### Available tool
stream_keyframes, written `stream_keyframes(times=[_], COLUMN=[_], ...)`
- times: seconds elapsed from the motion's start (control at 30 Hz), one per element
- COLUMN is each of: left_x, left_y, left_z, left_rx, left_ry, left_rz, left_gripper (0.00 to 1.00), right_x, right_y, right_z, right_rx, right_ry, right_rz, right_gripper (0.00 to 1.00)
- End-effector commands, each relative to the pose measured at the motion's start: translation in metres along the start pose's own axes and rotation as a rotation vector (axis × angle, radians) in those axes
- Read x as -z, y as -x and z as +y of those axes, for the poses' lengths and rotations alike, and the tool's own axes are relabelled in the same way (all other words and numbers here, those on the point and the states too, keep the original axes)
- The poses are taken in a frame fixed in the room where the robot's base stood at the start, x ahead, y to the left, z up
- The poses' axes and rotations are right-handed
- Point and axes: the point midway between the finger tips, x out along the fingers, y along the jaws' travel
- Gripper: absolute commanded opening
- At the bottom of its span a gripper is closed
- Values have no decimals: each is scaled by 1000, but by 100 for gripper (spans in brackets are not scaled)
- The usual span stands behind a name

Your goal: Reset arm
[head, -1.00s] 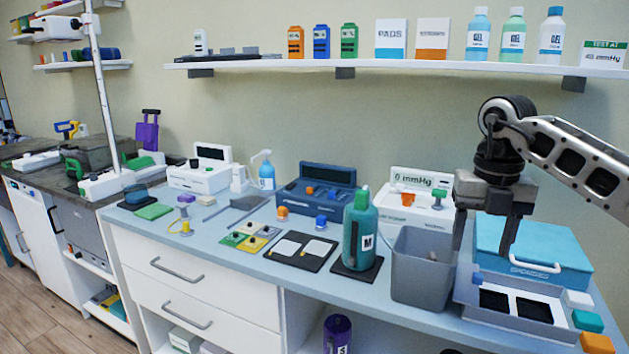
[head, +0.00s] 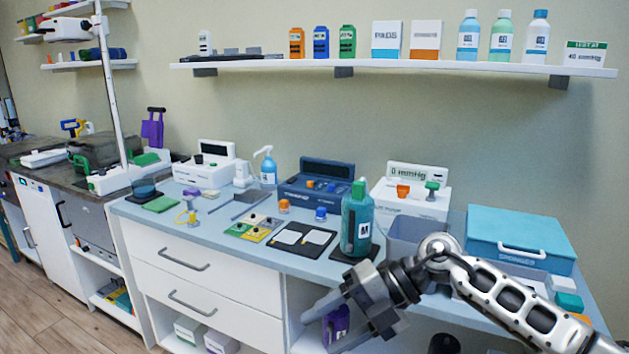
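My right arm comes in from the right, across the counter's front right part. My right gripper (head: 318,334) points left and down, in front of the counter (head: 205,222). Its two fingers are apart with nothing held between them. A purple container (head: 338,320) on the open shelf below shows behind the fingers. My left gripper is not in view.
A grey bin (head: 405,232) stands behind my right arm, partly hidden by it. A green bottle (head: 357,222) stands left of the bin, and a blue case (head: 520,238) to its right. The floor at the left is clear.

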Motion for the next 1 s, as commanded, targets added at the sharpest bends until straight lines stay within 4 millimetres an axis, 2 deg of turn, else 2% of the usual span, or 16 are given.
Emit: stream_keyframes(times=[0.03,0.13,0.23,0.33,0.37,0.43,0.53,0.57,0.6,0.7,0.73,0.83,0.9,1.0], left_x=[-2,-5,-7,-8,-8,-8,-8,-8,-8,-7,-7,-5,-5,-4], left_y=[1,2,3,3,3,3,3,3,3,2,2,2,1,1], left_z=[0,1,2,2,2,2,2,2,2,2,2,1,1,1], left_rx=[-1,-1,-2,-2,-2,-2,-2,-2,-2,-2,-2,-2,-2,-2], left_ry=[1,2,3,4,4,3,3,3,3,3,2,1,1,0], left_rz=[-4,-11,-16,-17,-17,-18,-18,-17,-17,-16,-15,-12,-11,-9], left_gripper=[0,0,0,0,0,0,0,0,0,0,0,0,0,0], right_x=[14,28,32,27,25,22,28,34,44,76,87,121,140,156], right_y=[-26,-47,-47,-37,-33,-25,-19,-19,-20,-28,-31,-40,-44,-49], right_z=[10,35,44,31,22,-8,-68,-88,-117,-179,-194,-232,-249,-262], right_rx=[-167,-493,-782,-1019,-1079,-1191,-1287,-1301,-1305,-1275,-1258,-1193,-1153,-1113], right_ry=[-30,-128,-290,-510,-585,-777,-1083,-1180,-1312,-1601,-1675,-1873,-1969,-2047], right_rz=[16,-22,-108,-238,-283,-397,-572,-624,-694,-833,-865,-942,-974,-999], right_gripper=[58,58,58,58,58,58,58,58,58,58,58,58,58,58])
